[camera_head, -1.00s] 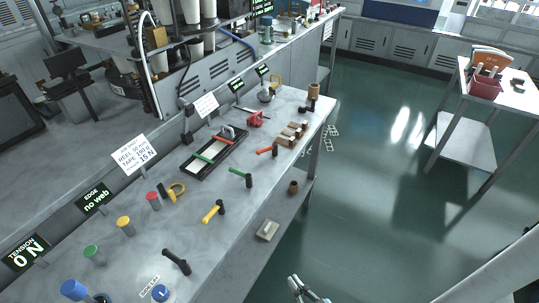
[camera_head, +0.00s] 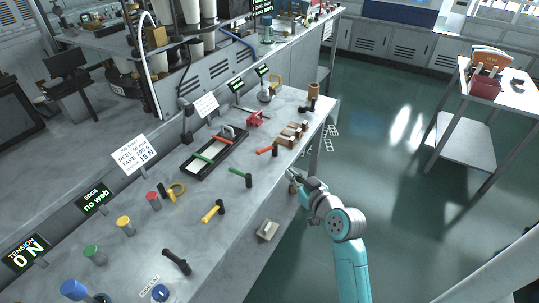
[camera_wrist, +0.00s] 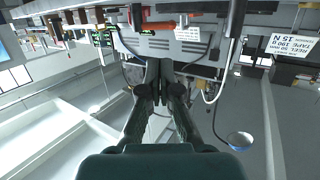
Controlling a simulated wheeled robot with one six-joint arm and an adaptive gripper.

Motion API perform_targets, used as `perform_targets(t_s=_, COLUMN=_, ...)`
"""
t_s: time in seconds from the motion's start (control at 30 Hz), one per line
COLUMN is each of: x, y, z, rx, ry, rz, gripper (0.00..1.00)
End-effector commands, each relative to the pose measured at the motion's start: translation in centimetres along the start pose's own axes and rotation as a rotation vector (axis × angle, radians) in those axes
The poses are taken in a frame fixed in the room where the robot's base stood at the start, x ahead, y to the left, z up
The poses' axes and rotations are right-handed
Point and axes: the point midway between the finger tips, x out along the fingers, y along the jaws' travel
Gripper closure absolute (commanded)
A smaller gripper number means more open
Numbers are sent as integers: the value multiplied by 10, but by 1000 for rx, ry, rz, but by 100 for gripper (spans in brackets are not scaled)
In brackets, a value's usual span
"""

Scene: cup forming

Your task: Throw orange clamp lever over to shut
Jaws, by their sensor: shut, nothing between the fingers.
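The orange clamp lever (camera_head: 265,151) is on the grey bench near its right edge in the head view. Its handle points left from a dark upright post (camera_head: 275,149). My gripper (camera_head: 291,174) is to the right of and below it in the picture, by the bench edge, apart from the lever. My gripper's fingers are shut and empty in the wrist view (camera_wrist: 160,72). An orange-red bar (camera_wrist: 180,18) crosses the top of the wrist view beyond the fingertips; I cannot tell for sure that it is the lever.
Brown blocks (camera_head: 289,133) sit beyond the lever. A green lever (camera_head: 238,173) and a yellow lever (camera_head: 210,214) stand nearer along the bench. A black-framed tray (camera_head: 190,173) lies to the left. Open floor (camera_head: 385,200) is to the right.

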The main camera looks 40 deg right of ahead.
Motion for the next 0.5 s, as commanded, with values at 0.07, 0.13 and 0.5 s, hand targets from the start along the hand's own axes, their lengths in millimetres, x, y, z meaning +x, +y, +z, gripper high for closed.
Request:
perform_targets(t_s=0.07, x=3, y=2, z=-2, rx=-3, ry=2, rz=-1, gripper=100)
perform_targets(t_s=0.13, x=8, y=2, z=-3, rx=-3, ry=1, rz=-2, gripper=100)
perform_targets(t_s=0.5, x=70, y=1, z=-3, rx=-2, ry=2, rz=-3, gripper=100)
